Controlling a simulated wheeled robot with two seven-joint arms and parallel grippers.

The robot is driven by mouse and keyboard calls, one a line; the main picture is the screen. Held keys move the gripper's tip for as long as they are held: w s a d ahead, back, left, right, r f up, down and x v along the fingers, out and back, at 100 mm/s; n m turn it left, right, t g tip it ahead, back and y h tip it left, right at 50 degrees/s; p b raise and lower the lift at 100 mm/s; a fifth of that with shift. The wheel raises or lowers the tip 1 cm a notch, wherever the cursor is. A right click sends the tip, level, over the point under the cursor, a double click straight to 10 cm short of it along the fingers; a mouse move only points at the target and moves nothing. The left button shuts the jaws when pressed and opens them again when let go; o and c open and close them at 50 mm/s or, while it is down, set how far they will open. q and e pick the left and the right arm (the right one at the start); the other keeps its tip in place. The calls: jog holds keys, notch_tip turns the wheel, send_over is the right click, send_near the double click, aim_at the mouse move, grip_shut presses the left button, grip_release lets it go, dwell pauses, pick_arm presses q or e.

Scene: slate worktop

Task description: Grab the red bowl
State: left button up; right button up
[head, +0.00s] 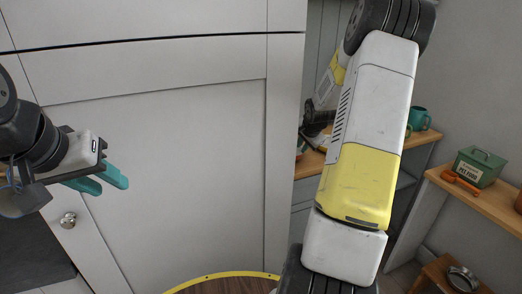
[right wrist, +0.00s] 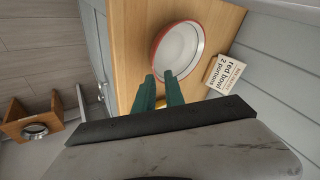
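The red bowl (right wrist: 180,50), with a pale inside, sits upright on a wooden shelf top in the right wrist view. My right gripper (right wrist: 161,76) has its two green fingers a little apart at the bowl's near rim. The right finger overlaps the rim in the picture; whether it touches cannot be told. Nothing is clearly held between the fingers. In the head view my right arm hides most of this area. My left gripper (head: 107,180) is open and empty in front of a white cabinet door, far from the bowl.
A card (right wrist: 228,73) reading "red bowl 2 portions" stands beside the bowl. A teal mug (head: 419,118) is further along the wooden top. A green tin (head: 478,168) and an orange item (head: 455,180) sit on a right-hand shelf. A large white cabinet door (head: 180,170) fills the left.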

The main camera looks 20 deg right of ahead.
jog(key=x, duration=0.7)
jog(key=shift+d+f, duration=0.15)
jog(key=shift+f, duration=0.05)
grip_shut()
jog(key=shift+r, duration=0.1)
dwell(1.3)
